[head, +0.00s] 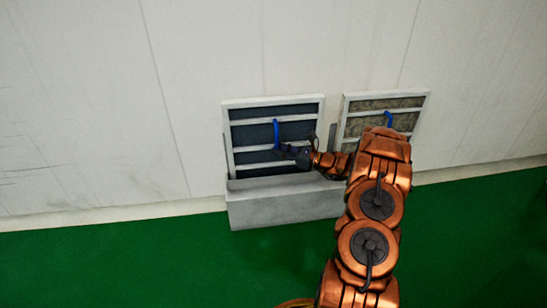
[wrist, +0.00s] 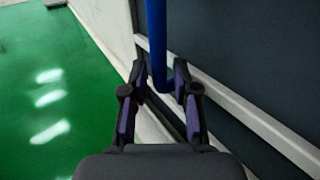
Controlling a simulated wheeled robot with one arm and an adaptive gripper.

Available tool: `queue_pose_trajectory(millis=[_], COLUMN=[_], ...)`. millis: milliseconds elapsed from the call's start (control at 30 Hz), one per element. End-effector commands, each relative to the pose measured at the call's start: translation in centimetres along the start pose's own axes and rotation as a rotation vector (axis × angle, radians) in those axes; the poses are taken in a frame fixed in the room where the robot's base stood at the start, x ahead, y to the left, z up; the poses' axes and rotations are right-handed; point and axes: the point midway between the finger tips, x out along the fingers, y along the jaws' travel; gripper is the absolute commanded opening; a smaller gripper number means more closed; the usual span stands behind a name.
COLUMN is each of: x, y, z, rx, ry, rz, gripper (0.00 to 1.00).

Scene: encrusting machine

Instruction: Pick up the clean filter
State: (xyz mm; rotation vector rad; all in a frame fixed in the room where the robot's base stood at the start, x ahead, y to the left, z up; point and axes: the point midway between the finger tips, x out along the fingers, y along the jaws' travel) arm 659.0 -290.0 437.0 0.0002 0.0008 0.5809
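The clean filter (head: 255,134), a pale frame with dark panels and a blue vertical handle (head: 276,134), stands upright against the wall in a grey holder. My gripper (head: 288,150) is in front of it, close to the handle's lower end. In the wrist view, the blue handle (wrist: 157,45) shows between the two fingertips of my gripper (wrist: 160,78). The fingers are apart, with a gap to the handle on each side. The dark filter panel (wrist: 235,55) fills the right of that view.
A second filter (head: 385,103) with dirty brownish panels and a blue handle stands to the right, partly hidden by my arm. The grey holder (head: 285,208) sits at the wall base. The green floor (head: 120,265) is clear on the left.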

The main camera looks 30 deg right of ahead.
Motion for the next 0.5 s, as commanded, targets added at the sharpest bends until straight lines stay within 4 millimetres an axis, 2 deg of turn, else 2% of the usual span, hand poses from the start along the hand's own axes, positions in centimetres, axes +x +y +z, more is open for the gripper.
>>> queue_pose_trajectory(millis=[200, 433, 500], x=[1.7, 1.8, 1.8], y=[0.0, 0.0, 0.0], z=[-0.1, 0.0, 0.0], rx=[-0.002, -0.001, -0.001], ry=[0.001, 0.000, 0.000], rz=[0.001, 0.000, 0.000], gripper=[0.29, 0.29, 0.24])
